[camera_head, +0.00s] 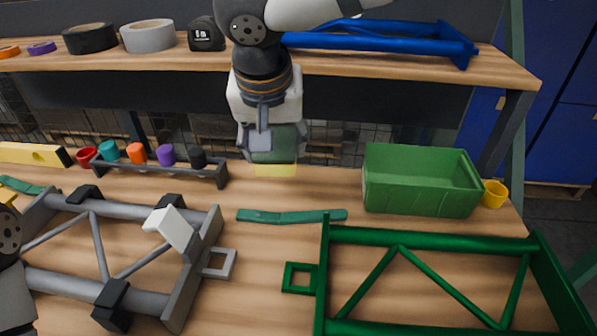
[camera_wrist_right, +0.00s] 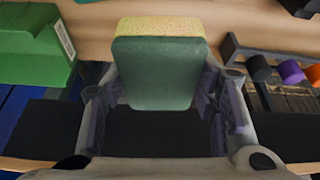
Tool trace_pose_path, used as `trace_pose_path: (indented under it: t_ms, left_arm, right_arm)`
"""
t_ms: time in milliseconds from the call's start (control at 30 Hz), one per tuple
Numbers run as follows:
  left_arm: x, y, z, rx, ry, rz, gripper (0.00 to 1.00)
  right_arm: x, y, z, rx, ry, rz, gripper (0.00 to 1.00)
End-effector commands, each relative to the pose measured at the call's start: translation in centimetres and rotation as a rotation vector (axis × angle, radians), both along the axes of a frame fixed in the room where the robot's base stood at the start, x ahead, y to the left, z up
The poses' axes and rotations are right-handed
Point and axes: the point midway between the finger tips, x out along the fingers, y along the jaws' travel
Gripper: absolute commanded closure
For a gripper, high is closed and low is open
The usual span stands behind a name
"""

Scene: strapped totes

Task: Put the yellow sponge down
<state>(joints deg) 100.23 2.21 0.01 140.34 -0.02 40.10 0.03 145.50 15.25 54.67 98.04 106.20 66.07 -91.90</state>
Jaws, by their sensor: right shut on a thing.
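The yellow sponge (camera_head: 275,169) has a green side and hangs below my right gripper (camera_head: 274,148) in the head view. It is over the back part of the wooden table, between the cup rack and the green bin. In the right wrist view the sponge (camera_wrist_right: 158,27) shows its yellow edge and broad green face between the two fingers of my right gripper (camera_wrist_right: 165,90), which is shut on it. I cannot tell for sure whether its lower edge touches the table.
A green bin (camera_head: 420,205) stands at the right, beside a yellow cup (camera_head: 494,194). A rack (camera_head: 160,172) with coloured cups is at the left. A green strap (camera_head: 290,216) lies in front. Grey (camera_head: 195,275) and green (camera_head: 430,238) frames fill the front. Bare wood surrounds the strap.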

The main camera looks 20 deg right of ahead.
Motion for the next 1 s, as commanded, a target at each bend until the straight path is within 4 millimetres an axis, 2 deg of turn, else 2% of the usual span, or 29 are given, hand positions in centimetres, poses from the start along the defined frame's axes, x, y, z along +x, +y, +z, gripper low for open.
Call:
trace_pose_path:
  t_ms: [33, 200, 300, 367, 467, 700, 800, 1000]
  left_arm:
    - [-0.7, 0.0, -0.6, 0.000, 0.023, 0.001, 0.60]
    - [-1.3, 0.1, -1.3, 0.001, 0.047, 0.001, 0.60]
    - [-1.5, 0.0, -1.5, 0.001, 0.054, 0.001, 0.60]
    - [-1.6, 0.0, -1.6, 0.001, 0.056, 0.001, 0.60]
    - [-1.6, 0.0, -1.6, 0.001, 0.055, 0.001, 0.60]
    - [-1.6, 0.0, -1.6, 0.001, 0.057, 0.001, 0.60]
    - [-1.9, 0.0, -1.9, 0.001, 0.065, 0.001, 0.60]
    - [-2.0, 0.0, -2.0, 0.001, 0.071, -0.001, 0.60]
  right_arm:
    - [0.5, 2.1, -0.4, -0.003, 0.009, -0.018, 0.69]
    - [0.7, 7.6, 0.6, -0.002, 0.006, -0.074, 0.69]
    - [0.3, 9.7, 0.9, -0.002, 0.005, -0.093, 0.69]
    - [0.3, 10.1, 1.0, -0.003, 0.004, -0.100, 0.69]
    - [1.0, 8.8, 0.4, -0.003, 0.003, -0.108, 0.69]
    - [4.3, 1.9, -3.2, -0.002, 0.004, -0.106, 0.69]
    - [5.1, 0.3, -5.8, -0.003, 0.006, -0.103, 0.69]
    - [6.0, -1.5, -8.2, -0.002, 0.004, -0.103, 0.69]
